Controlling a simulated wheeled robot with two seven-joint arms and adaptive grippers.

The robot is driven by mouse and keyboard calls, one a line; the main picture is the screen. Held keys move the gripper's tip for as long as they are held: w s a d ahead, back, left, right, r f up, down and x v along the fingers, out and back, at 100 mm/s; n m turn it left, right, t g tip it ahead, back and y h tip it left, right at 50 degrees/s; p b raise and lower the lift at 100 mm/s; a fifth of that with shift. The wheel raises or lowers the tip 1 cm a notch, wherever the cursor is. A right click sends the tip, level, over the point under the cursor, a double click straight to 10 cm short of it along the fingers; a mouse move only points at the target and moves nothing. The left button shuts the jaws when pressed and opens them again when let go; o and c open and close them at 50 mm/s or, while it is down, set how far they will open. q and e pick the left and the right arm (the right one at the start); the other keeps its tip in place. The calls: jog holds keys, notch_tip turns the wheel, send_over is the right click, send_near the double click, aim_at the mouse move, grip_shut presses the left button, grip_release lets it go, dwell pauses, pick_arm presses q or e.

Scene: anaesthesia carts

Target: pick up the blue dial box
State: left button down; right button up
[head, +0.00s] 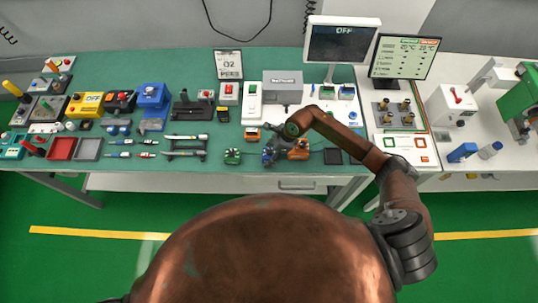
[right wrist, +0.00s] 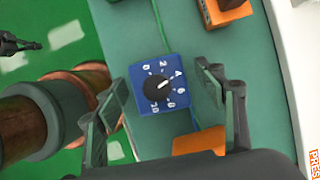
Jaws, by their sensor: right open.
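The blue dial box (right wrist: 178,99) lies on the green bench top in the right wrist view, its black dial and white numbers facing up. In the right wrist view my right gripper (right wrist: 160,92) is open, one finger on each side of the box. The fingers look apart from the box; their height above the bench is hard to tell.
Orange boxes (head: 299,150) (right wrist: 200,141) stand close to the blue box. A green box (head: 232,156) is to its left and a dark flat pad (head: 333,156) to its right. A thin green cable (right wrist: 160,28) runs beside the blue box. The bench's front edge is near.

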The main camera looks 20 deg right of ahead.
jog(key=shift+c, duration=0.5)
grip_shut()
jog(key=shift+r, duration=0.1)
